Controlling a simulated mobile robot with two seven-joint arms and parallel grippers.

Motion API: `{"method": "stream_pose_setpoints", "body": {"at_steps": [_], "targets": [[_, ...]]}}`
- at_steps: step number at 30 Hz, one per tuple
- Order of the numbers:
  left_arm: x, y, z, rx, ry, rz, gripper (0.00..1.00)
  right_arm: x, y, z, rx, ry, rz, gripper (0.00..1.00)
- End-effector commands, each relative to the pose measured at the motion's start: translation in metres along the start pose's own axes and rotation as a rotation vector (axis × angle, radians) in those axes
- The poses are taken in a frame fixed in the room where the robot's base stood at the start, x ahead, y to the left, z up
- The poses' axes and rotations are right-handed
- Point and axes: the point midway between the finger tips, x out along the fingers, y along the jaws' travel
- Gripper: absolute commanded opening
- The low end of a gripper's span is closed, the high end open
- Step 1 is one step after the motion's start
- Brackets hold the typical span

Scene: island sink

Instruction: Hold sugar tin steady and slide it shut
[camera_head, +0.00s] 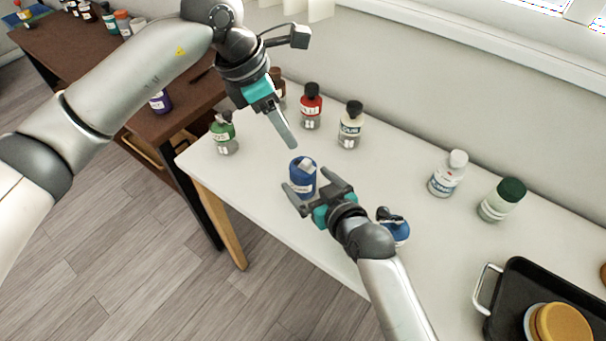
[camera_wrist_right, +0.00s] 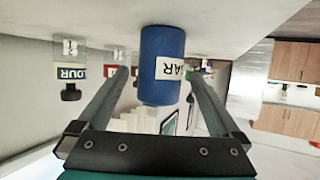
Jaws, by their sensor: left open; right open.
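The sugar tin (camera_head: 303,182) is a blue cylinder with a white label, upright near the front edge of the white table. A pale piece shows on its top; I cannot tell how far the lid is open. My right gripper (camera_head: 305,187) is open, with one finger on each side of the tin. In the right wrist view, which is upside down, the tin (camera_wrist_right: 162,50) shows between the spread fingers with gaps on both sides. My left gripper (camera_head: 286,135) is open and points down, above and behind the tin in the head view; its fingers overlap there.
Behind stand a green jar (camera_head: 224,133), a red jar (camera_head: 311,107) and a flour jar (camera_head: 350,126). Another blue container (camera_head: 394,228) is beside my right wrist. White (camera_head: 448,173) and green-capped (camera_head: 502,200) jars and a black tray (camera_head: 530,285) are at right.

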Motion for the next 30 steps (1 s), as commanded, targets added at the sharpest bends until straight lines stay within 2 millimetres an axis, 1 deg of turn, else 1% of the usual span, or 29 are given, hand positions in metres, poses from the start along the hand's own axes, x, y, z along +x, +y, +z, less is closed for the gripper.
{"method": "stream_pose_setpoints", "body": {"at_steps": [1,3,9,20,23,30], "targets": [[0.0,0.0,0.0,0.0,0.0,0.0,0.5,0.007,0.0,-0.001,0.0,0.001,-0.001,1.0],[0.0,0.0,0.0,0.0,0.0,0.0,0.5,0.015,0.0,0.0,0.0,0.0,-0.001,1.0],[0.0,0.0,0.0,0.0,0.0,0.0,0.5,0.028,0.0,-0.001,-0.001,0.001,0.0,1.0],[0.0,0.0,0.0,0.0,0.0,0.0,0.5,0.032,0.0,0.0,-0.001,0.0,0.0,1.0],[0.0,0.0,0.0,0.0,0.0,0.0,0.5,0.031,0.0,0.0,-0.001,0.0,0.0,0.91],[0.0,0.0,0.0,0.0,0.0,0.0,0.5,0.031,0.0,0.0,-0.001,0.0,0.0,0.64]]}}
